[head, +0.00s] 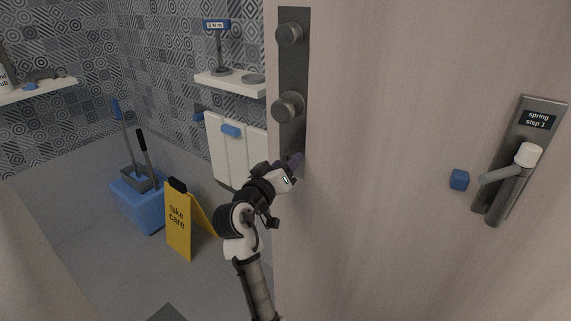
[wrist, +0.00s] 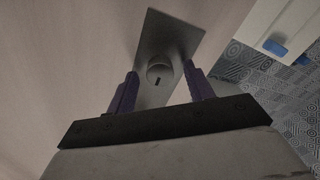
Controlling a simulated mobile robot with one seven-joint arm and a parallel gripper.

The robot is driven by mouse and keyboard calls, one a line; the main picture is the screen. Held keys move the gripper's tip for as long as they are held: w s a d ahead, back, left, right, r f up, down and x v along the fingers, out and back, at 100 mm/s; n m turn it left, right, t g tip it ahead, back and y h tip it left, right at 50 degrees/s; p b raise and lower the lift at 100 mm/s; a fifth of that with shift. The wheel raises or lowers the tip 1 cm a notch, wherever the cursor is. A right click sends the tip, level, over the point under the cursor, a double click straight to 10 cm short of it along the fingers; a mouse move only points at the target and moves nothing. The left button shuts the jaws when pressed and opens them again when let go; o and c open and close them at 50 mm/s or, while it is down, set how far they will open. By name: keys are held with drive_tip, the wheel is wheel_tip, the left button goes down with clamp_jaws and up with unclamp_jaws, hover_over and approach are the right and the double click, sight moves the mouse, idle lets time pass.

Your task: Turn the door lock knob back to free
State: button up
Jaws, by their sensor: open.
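A tall metal plate (head: 293,70) runs along the door's edge in the head view, with an upper round knob (head: 289,34) and a lower round knob (head: 288,106). My gripper (head: 298,160) is at the plate's lower end and hides that part. In the wrist view, a round knob (wrist: 159,72) with a short dark mark sits on the plate (wrist: 178,32). My open gripper (wrist: 160,70) has its purple fingers on either side of this knob, with gaps visible. I cannot tell how far the fingertips reach, or whether this knob is one of the two seen in the head view.
The door (head: 400,100) fills the right side, with a lever handle (head: 505,170) labelled "spring step 1" and a blue block (head: 459,179). Left of my arm stand a yellow "take care" sign (head: 180,222) and a blue bucket (head: 140,205). A shelf (head: 232,83) is behind.

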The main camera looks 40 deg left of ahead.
drive_tip(key=s+d+b, duration=0.1)
drive_tip(key=s+d, duration=0.1)
drive_tip(key=s, duration=1.1)
drive_tip(key=shift+d, duration=0.2)
